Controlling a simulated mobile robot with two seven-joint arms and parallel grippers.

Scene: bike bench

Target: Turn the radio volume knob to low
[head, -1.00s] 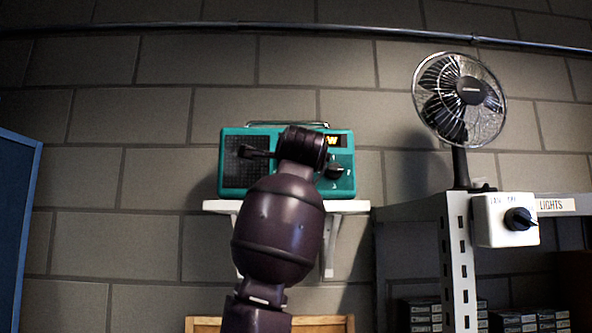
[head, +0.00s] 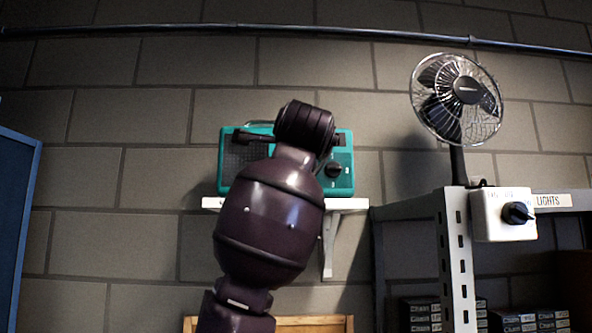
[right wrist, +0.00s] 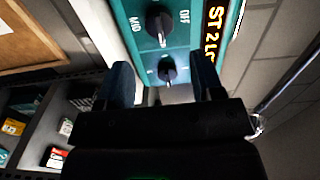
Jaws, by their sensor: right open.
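The teal radio (head: 343,186) stands on a white wall shelf, partly hidden by my right arm in the head view. One dark knob (head: 334,170) shows on its right side there. The right wrist view shows two dark knobs on the teal radio face (right wrist: 128,12): a larger knob (right wrist: 158,22) with "OFF" and "MID" beside it, and a smaller knob (right wrist: 167,70). I cannot read which is marked volume. My right gripper (right wrist: 164,78) is open, its fingers appearing on either side of the smaller knob; contact cannot be told. My left gripper is not in view.
The white shelf (head: 345,204) runs under the radio. A fan (head: 460,92) stands on metal shelving (head: 455,255) to the right, with a white switch box (head: 495,228) on it. A blue panel (head: 15,220) is at far left. The wall between radio and fan is clear.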

